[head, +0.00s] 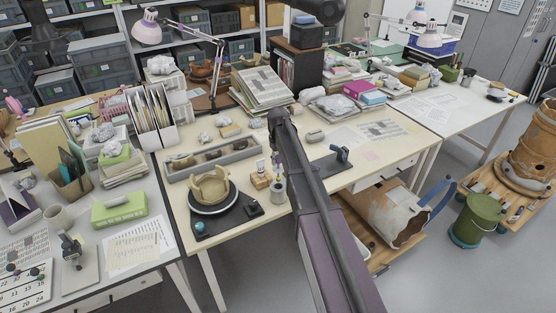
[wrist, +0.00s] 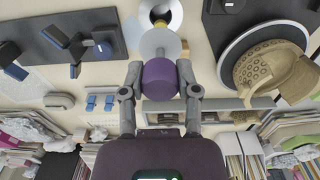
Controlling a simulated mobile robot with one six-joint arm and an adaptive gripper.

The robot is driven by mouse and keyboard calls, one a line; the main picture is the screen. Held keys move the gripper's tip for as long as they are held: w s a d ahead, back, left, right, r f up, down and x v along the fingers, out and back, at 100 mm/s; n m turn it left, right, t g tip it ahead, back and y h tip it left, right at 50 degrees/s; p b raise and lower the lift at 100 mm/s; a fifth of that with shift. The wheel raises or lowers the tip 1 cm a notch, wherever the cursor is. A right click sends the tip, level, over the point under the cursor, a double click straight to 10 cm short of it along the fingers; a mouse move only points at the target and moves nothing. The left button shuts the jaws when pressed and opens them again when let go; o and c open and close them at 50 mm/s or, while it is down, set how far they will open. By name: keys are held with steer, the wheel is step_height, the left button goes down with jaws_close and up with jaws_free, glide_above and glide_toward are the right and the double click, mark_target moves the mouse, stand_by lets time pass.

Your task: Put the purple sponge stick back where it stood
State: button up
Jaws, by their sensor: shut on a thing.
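The purple sponge stick shows in the wrist view as a purple cylinder (wrist: 160,78) between the two fingers of my gripper (wrist: 159,80). My gripper is shut on it. A pale grey disc (wrist: 148,43) shows just beyond the purple part; I cannot tell whether it belongs to the stick. In the head view my gripper (head: 276,158) is over the middle table, above and close to a small grey pot (head: 278,189). My arm hides part of this area. A small wooden block (head: 261,180) stands just left of the pot.
A tan broken vessel (head: 210,187) stands on a dark round turntable (head: 214,199) to the left. A long grey tray of sherds (head: 211,160) lies behind. Table in front of that tool is clear.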

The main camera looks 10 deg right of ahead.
mark_target(279, 176)
steer(key=shift+f+b, duration=4.15)
steer(key=shift+f, duration=0.15)
steer(key=shift+f+b, duration=0.3)
steer(key=shift+f, duration=0.05)
steer(key=o, duration=0.9)
steer(key=shift+o, duration=0.2)
steer(key=shift+r, duration=0.2)
